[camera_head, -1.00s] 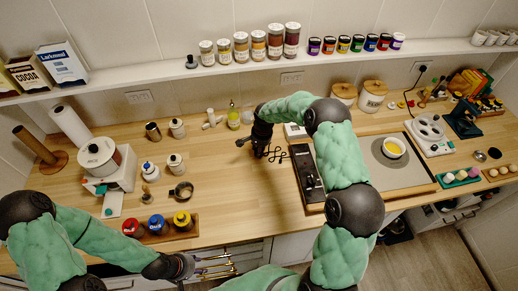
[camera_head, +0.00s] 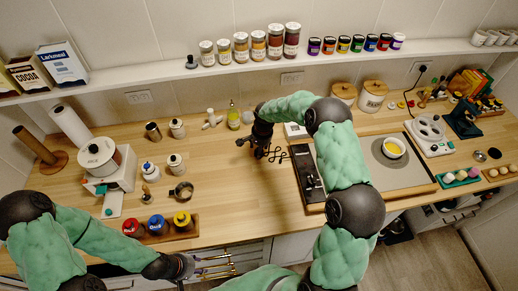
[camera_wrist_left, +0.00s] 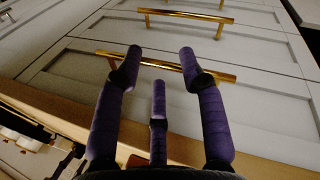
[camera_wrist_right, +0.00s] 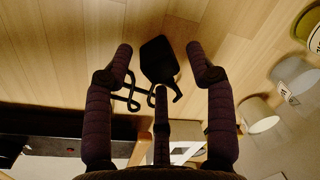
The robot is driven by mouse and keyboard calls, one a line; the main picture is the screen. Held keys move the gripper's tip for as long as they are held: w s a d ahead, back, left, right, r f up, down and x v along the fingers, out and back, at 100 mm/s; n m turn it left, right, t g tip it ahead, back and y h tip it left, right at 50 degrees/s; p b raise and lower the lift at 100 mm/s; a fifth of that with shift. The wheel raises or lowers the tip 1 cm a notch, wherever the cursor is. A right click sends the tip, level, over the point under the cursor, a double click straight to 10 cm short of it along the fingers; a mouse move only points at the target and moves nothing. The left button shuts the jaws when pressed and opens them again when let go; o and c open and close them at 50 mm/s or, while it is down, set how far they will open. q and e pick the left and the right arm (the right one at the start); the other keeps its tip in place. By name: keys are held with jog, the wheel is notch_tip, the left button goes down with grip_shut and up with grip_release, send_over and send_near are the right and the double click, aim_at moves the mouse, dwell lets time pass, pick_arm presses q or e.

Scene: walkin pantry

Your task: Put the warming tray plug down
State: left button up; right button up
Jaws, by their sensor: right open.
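The black warming tray plug (camera_wrist_right: 159,58) shows in the right wrist view, beyond and between my right fingertips, against the wooden counter. Its black looped cord (camera_wrist_right: 132,92) lies beside it, and the cord also shows in the head view (camera_head: 278,154). My right gripper (camera_wrist_right: 160,62) is open, with its fingers spread apart and clear of the plug. In the head view my right gripper (camera_head: 256,150) is low over the counter. My left gripper (camera_wrist_left: 160,60) is open and empty in front of the drawers, near a brass handle (camera_wrist_left: 165,65).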

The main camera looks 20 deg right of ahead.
notch_tip(320, 180, up, 11)
jog(key=s, duration=0.1)
jog(key=shift+s+d+r, duration=0.2)
jog(key=shift+s+d, duration=0.05)
jog(key=shift+d, duration=0.05)
dwell(0.4)
